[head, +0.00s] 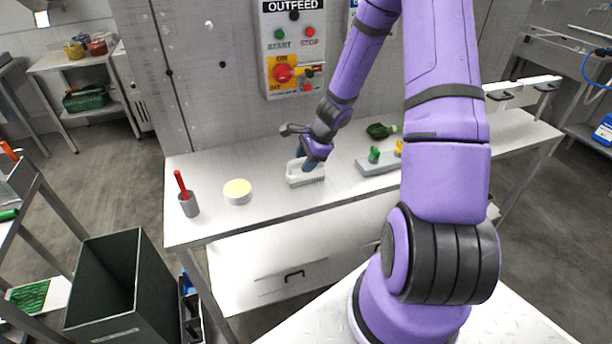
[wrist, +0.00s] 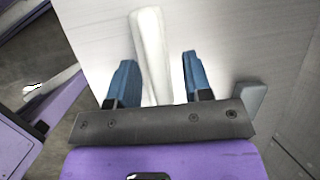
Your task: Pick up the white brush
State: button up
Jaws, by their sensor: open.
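The white brush (head: 305,181) lies on the pale metal worktop, below the wall control panel. My gripper (head: 310,164) is down at the brush, its blue fingers partly covering it in the head view. In the wrist view, a long white part of the brush (wrist: 151,45) runs up between the two blue fingers of my gripper (wrist: 158,75). The fingers are apart, one on each side of it, with a visible gap on the right; the left finger is closer. Whether either finger touches it is unclear. The near end of the brush is hidden behind the dark gripper bar.
Left of the brush stand a round tub with a pale yellow top (head: 237,191) and a grey cup (head: 190,207) with a red-handled tool. To the right are a grey block (head: 378,167) with green and yellow pieces and a green bottle (head: 380,131). The control panel (head: 293,45) is behind.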

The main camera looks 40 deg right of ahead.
grip_shut()
jog(key=shift+r, duration=0.25)
